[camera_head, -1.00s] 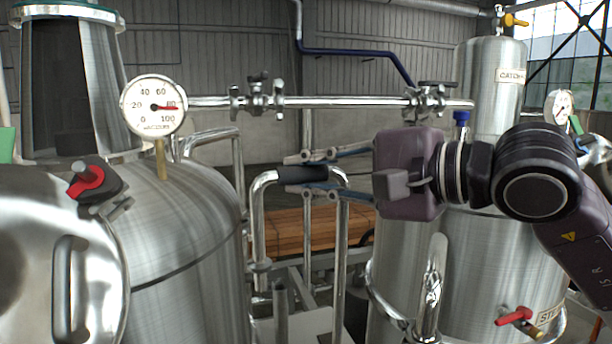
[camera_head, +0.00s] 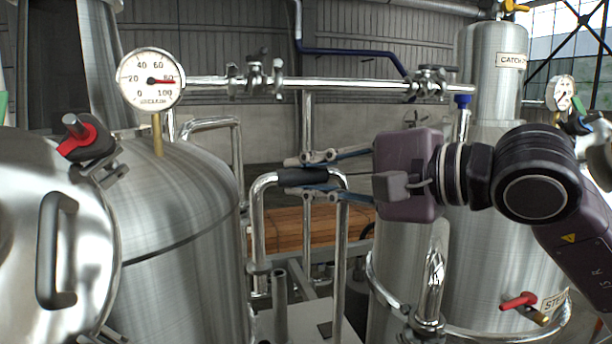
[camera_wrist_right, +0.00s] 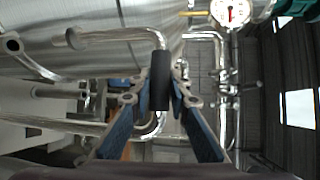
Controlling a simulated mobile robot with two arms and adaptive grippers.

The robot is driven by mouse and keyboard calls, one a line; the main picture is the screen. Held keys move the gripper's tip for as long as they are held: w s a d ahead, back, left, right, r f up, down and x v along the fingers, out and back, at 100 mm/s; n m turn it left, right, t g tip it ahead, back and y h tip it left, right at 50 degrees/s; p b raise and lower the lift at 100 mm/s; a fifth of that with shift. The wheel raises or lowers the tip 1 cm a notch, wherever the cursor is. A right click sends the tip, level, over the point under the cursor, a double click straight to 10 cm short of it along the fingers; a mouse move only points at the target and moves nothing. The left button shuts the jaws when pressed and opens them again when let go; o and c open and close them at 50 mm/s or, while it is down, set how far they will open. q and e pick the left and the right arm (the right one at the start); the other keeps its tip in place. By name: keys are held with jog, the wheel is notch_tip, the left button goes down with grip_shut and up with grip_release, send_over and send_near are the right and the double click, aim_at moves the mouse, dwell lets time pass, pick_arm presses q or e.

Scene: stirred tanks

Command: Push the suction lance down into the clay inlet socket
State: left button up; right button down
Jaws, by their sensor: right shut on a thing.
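The suction lance (camera_head: 342,250) is a bent steel tube with a black sleeve across its top. My right gripper (camera_head: 305,175) is shut on this black sleeve, its fingers above and below it in the head view. The sleeve also shows between the fingers in the right wrist view (camera_wrist_right: 160,80). The tube's two legs run downward; the left one has a collar (camera_head: 258,267). A short upright pipe with an open top (camera_head: 280,290) stands between the legs in the picture; I cannot tell whether it is the clay inlet socket. My left gripper is not in view.
A steel tank with a round vacuum gauge (camera_head: 152,79) stands at left. A steel vessel (camera_head: 495,240) with a red-handled valve (camera_head: 519,300) stands at right. A horizontal pipe (camera_head: 340,83) crosses above my gripper. Stacked timber (camera_head: 300,228) lies behind.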

aim_at(259, 266)
jog(key=shift+r+b, duration=0.1)
jog(key=shift+b, duration=0.75)
dwell(1.1)
jog(key=shift+f, duration=0.2)
jog(key=shift+f+b, duration=0.35)
jog(key=shift+b, duration=0.15)
notch_tip(259, 266, down, 12)
jog(key=b, duration=1.1)
dwell(3.0)
jog(key=shift+f+b, duration=0.35)
jog(key=shift+b, duration=0.3)
jog(key=c, duration=2.1)
grip_release()
jog(key=shift+r, duration=0.1)
jog(key=o, duration=0.4)
jog(key=shift+s, duration=0.1)
jog(key=shift+c, duration=0.2)
